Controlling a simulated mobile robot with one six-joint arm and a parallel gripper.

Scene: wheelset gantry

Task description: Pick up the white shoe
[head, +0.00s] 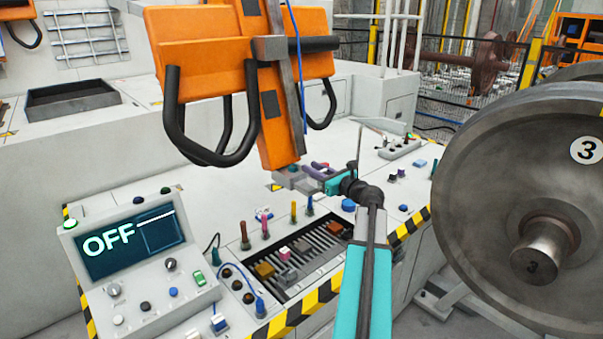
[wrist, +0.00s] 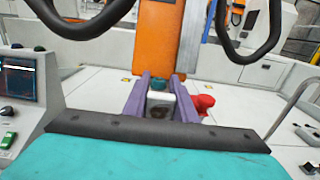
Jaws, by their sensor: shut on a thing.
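My gripper (head: 318,169) is above the white bench, just below the orange hanging unit. Its purple fingers show in the wrist view (wrist: 164,108). They are closed on the sides of a small block with a white top and a dark near face, the white shoe (wrist: 160,102). In the head view the shoe is small and hard to separate from the grey parts around the fingers. Part of it is hidden by the fingers and the dark bar of my wrist.
The orange hanging unit (head: 282,110) with black handles is close behind my gripper. A slotted tray (head: 318,262) holds several coloured blocks at the bench front. A control panel reading OFF (head: 125,245) stands left. A large wheel (head: 520,170) stands right. A red object (wrist: 203,104) is beside the fingers.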

